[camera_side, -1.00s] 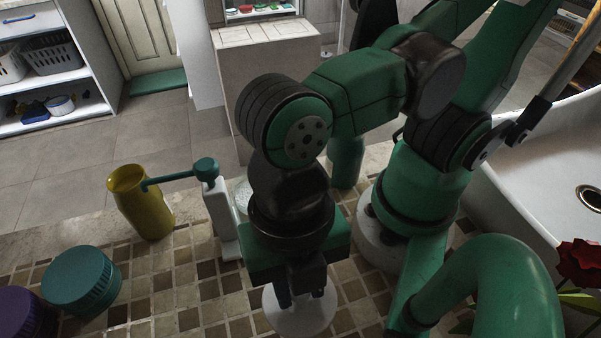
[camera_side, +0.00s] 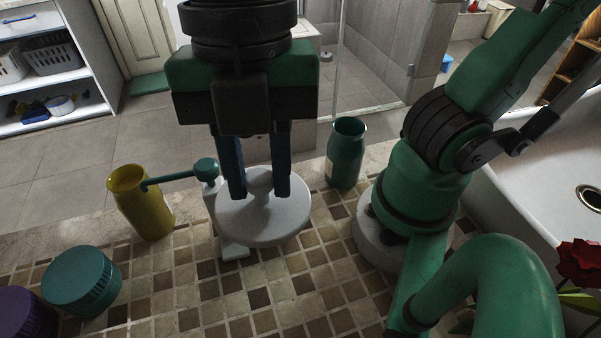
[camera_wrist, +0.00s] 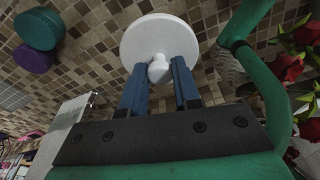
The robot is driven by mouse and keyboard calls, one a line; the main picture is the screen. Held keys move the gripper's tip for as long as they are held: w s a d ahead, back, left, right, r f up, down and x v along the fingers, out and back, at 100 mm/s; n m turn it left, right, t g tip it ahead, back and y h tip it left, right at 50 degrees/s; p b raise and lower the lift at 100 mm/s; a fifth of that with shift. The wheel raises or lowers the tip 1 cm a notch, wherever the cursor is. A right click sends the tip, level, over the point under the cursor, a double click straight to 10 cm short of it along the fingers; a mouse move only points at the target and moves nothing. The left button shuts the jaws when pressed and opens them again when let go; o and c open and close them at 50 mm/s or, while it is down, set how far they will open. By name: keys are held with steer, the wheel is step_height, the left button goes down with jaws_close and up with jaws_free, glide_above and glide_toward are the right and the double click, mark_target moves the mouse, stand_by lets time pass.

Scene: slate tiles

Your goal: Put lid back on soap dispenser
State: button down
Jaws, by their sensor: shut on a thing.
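My gripper (camera_side: 260,194) is shut on the knob (camera_side: 260,180) of a white round lid (camera_side: 285,220) and holds it, roughly level, above the tiled counter. In the wrist view the knob (camera_wrist: 159,72) sits between the fingertips (camera_wrist: 159,64), with the lid's disc (camera_wrist: 150,35) beyond. A slim white pump bottle (camera_side: 231,246) with a teal head (camera_side: 205,168) and long spout stands behind the lid's left side, partly hidden by it. It looks like the soap dispenser, but I cannot tell for sure. What lies behind the disc is hidden.
A yellow open-topped bottle (camera_side: 144,205) stands at the left, by the spout. A green open-topped bottle (camera_side: 344,158) stands behind right. A teal round container (camera_side: 80,281) and a purple one (camera_side: 22,313) are front left. Red flowers (camera_side: 580,262) are at right. The front middle counter is clear.

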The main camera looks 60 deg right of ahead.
steer(key=w+d+f+m, duration=0.1)
steer(key=w+d+m, duration=0.5)
steer(key=w+d, duration=0.15)
step_height(320, 180, down, 6)
steer(key=shift+s+d+f+t, duration=0.15)
steer(key=shift+s+d+t, duration=0.15)
steer(key=shift+d+t, duration=0.1)
steer(key=shift+f, duration=0.15)
stand_by(1.7)
steer(key=shift+c, duration=0.4)
jaws_free()
stand_by(0.3)
step_height(320, 180, up, 7)
stand_by(0.9)
